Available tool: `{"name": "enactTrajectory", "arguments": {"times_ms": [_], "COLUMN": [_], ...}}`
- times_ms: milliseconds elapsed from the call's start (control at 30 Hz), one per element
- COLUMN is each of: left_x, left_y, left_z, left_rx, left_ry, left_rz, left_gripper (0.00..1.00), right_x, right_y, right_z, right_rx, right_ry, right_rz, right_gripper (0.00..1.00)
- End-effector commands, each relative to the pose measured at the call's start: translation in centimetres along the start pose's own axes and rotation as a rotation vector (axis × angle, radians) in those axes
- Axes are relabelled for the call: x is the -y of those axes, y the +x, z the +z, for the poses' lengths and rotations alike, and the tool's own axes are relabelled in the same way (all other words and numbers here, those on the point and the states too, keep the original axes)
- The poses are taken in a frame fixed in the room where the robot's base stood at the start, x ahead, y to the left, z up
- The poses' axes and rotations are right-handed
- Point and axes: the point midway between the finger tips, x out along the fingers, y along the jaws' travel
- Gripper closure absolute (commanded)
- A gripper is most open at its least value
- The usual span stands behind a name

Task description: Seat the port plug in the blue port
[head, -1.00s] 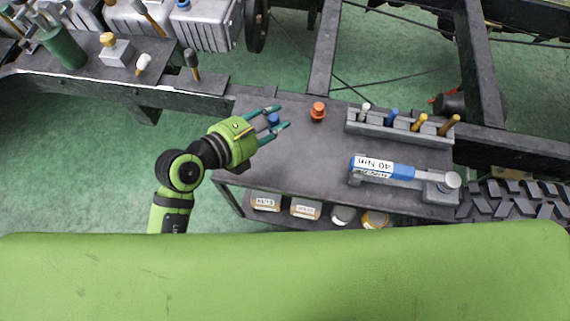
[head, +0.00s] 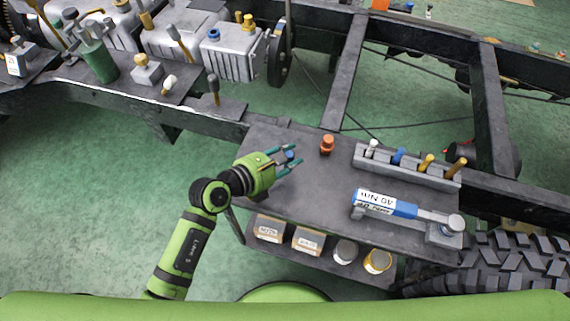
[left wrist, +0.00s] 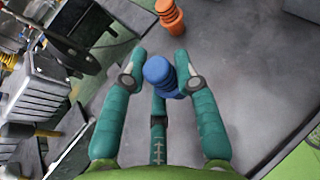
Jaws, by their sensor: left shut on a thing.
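My left gripper (head: 289,161) is shut on a blue plug (head: 289,156) over the left part of the dark cart top. In the left wrist view the teal fingers (left wrist: 155,85) surround the ribbed blue plug (left wrist: 160,74). Whether the plug still touches the cart top is hard to tell. A blue ring-shaped port (head: 214,35) shows on top of a silver housing (head: 232,58) on the chassis, beyond and to the left of the gripper. My right gripper is not in view.
An orange plug (head: 327,145) stands right of the gripper on the cart top (head: 315,190). A grey rack (head: 410,168) with several coloured pegs and a blue torque wrench (head: 385,204) lie farther right. A chassis rail (head: 150,100) with tools on it runs left.

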Motion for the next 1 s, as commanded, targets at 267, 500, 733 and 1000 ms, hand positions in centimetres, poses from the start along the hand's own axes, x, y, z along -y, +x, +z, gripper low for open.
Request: {"name": "enactTrajectory", "arguments": {"times_ms": [267,500,733,1000], "left_x": [-0.8,-0.8,-0.8,-0.7], "left_y": [1.1,1.7,1.8,1.8], "left_z": [-2.6,-4.1,-4.2,-4.3], "left_rx": [-0.003,0.001,0.001,0.0], "left_ry": [-0.003,0.001,0.001,0.0], "left_rz": [0.0,0.002,0.001,0.0], "left_gripper": [1.0,1.0,1.0,0.6], "right_x": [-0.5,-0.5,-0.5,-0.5], "right_y": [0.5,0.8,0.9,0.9], "right_z": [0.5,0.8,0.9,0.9], "right_rx": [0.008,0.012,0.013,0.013], "right_ry": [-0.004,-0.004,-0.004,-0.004], "right_rz": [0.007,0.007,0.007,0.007], "right_gripper": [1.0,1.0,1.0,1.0]}}
